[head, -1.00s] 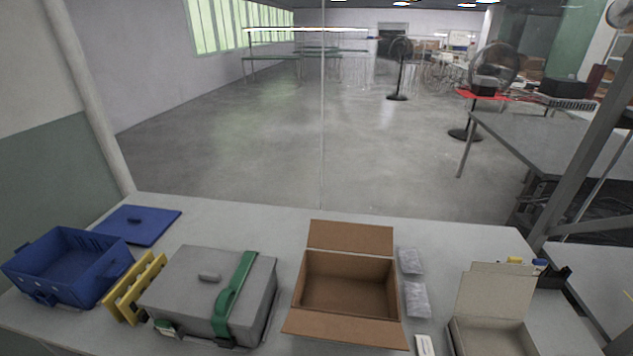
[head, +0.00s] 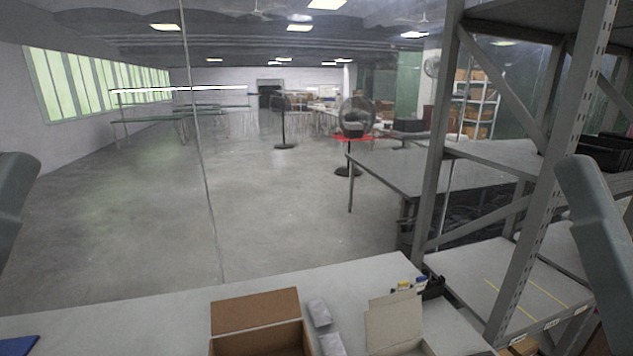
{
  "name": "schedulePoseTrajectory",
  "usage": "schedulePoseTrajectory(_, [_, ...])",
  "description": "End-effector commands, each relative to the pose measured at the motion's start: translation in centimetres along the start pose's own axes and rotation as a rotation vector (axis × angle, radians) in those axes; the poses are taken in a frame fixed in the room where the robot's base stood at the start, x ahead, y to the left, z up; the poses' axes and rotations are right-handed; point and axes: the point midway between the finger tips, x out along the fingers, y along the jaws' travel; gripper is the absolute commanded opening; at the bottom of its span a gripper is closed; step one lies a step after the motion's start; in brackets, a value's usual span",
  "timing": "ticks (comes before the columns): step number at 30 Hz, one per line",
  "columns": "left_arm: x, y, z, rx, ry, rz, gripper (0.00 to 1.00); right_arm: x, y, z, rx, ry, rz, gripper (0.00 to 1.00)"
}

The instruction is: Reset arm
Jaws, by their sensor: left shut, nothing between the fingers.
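Neither gripper shows its fingers in the head view. A grey rounded part of my left arm stands at the left edge. A longer grey part of my right arm slants down along the right edge. No object is seen held. An open brown cardboard box (head: 255,312) stands on the white table (head: 120,330) at the bottom, cut off by the frame. A smaller open light box (head: 394,322) stands to its right.
Clear plastic packets (head: 320,314) lie between the boxes. A blue lid (head: 18,346) shows at the bottom left corner. A small black bin (head: 433,287) sits near the table's right end. A metal shelf rack (head: 440,150) rises at the right. The table's left part is mostly clear.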

Motion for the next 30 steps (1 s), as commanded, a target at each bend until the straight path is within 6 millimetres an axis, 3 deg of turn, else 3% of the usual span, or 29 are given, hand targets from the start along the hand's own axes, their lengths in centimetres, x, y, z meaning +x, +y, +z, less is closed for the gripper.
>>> schedulePoseTrajectory(1, [2.7,0.0,-2.5,-0.001,0.001,0.001,0.00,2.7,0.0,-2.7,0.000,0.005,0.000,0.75])
schedulePoseTrajectory(8, [9.2,-0.1,-8.5,-0.004,0.001,0.001,0.00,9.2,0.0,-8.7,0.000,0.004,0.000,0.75])
schedulePoseTrajectory(18, [21.6,-0.2,-19.9,-0.006,0.001,0.002,0.00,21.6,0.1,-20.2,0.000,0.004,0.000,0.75])
schedulePoseTrajectory(21, [24.4,-0.2,-22.4,-0.006,0.000,0.002,0.00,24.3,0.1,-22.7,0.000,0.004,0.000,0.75])
schedulePoseTrajectory(25, [26.3,-0.2,-24.2,-0.006,0.000,0.002,0.00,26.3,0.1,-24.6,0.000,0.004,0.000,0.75])
schedulePoseTrajectory(30, [26.6,-0.2,-24.5,-0.006,0.000,0.002,0.00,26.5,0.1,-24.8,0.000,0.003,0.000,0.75])
